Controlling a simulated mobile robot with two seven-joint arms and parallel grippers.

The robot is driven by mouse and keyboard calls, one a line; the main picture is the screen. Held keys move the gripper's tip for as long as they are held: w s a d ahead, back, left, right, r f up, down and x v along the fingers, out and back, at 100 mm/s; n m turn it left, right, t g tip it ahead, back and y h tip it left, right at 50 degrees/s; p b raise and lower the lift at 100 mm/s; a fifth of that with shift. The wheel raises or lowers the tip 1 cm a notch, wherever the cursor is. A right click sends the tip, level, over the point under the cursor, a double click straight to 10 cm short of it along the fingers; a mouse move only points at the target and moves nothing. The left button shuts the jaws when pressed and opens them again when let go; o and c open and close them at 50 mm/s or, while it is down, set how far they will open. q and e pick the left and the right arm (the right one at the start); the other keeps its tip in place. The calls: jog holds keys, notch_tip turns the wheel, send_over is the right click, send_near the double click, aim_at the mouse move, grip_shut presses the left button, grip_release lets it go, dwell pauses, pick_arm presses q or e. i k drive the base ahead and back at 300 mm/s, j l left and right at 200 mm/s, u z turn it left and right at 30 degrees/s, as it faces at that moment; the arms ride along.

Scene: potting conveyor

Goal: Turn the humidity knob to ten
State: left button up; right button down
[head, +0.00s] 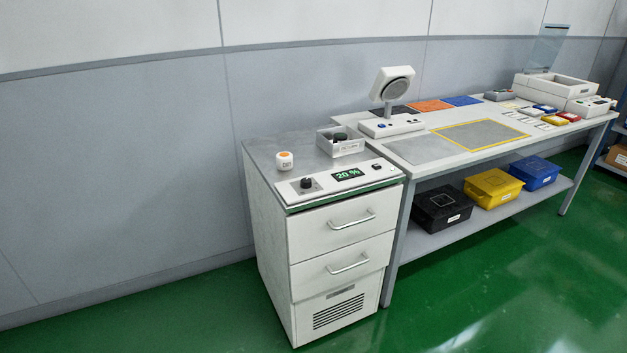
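The white cabinet (340,228) stands left of the long table, with a control panel along its top front edge. A black knob (306,183) sits on the left of the panel, on a small grey plate. The green display (347,174) beside it reads 20 %. A smaller dark control (376,167) is at the panel's right end; its kind is too small to tell. Neither of my grippers is in the head view, and nothing touches the knob.
A white item with an orange top (285,160) and an open tray (341,143) holding dark things stand on the cabinet behind the panel. The long table (420,150) carries a lamp-like device (392,84). Green floor (180,315) in front is clear.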

aim_at(306, 182)
jog(key=i+j, duration=0.65)
jog(key=i, duration=0.15)
jog(key=i+j+z, duration=0.1)
jog(key=z, duration=0.3)
jog(key=i+j+z, duration=0.15)
jog(key=z, duration=0.2)
jog(key=i+j+z, duration=0.1)
jog(key=j+z, duration=0.15)
jog(key=z, duration=0.15)
